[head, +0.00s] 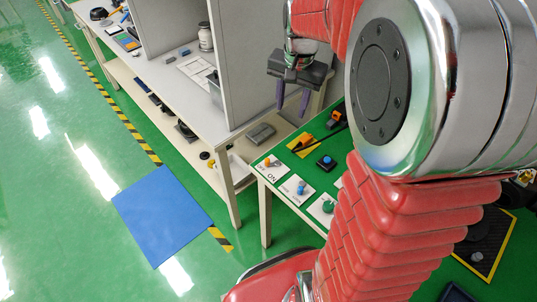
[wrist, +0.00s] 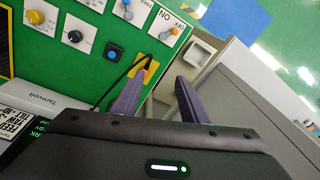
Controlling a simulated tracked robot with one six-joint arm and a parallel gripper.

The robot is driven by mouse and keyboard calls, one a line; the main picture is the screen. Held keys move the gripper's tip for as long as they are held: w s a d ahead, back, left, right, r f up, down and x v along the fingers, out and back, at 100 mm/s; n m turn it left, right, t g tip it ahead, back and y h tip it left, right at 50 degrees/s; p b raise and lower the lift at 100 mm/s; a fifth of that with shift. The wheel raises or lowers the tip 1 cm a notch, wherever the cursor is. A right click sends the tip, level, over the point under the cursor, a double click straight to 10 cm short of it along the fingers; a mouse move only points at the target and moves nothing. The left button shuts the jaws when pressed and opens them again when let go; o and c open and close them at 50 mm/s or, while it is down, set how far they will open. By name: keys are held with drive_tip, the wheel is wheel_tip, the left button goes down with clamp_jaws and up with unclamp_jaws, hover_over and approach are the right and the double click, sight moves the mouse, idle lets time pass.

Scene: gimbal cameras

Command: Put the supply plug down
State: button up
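The orange supply plug (head: 302,141) appears to lie on a yellow square on the green panel table, with a black cable running from it to the right. My gripper (head: 291,109) is above and left of it in the head view, apart from the table. In the wrist view the two purple fingers of my gripper (wrist: 160,78) stand apart with nothing between them. The yellow square (wrist: 148,66) shows there just beyond the left finger, with the black cable (wrist: 117,80); the plug itself cannot be made out clearly.
The green table (head: 273,181) carries white cards with knobs and a switch, and a blue button (head: 326,161). A grey-walled workbench (head: 165,70) stands to the left. A blue mat (head: 160,213) lies on the floor. An orange piece (head: 336,116) sits further back.

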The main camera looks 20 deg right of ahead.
drive_tip(key=s+a+r+n+t, duration=0.2)
drive_tip(key=s+a+n, duration=0.2)
drive_tip(key=s+a, duration=0.3)
drive_tip(key=s+a+r+n+t, duration=0.2)
drive_tip(key=s+a+n, duration=0.3)
drive_tip(key=s, duration=0.5)
drive_tip(key=shift+s+a+r+n, duration=0.15)
drive_tip(key=shift+a+r+n, duration=0.25)
drive_tip(key=shift+a, duration=0.8)
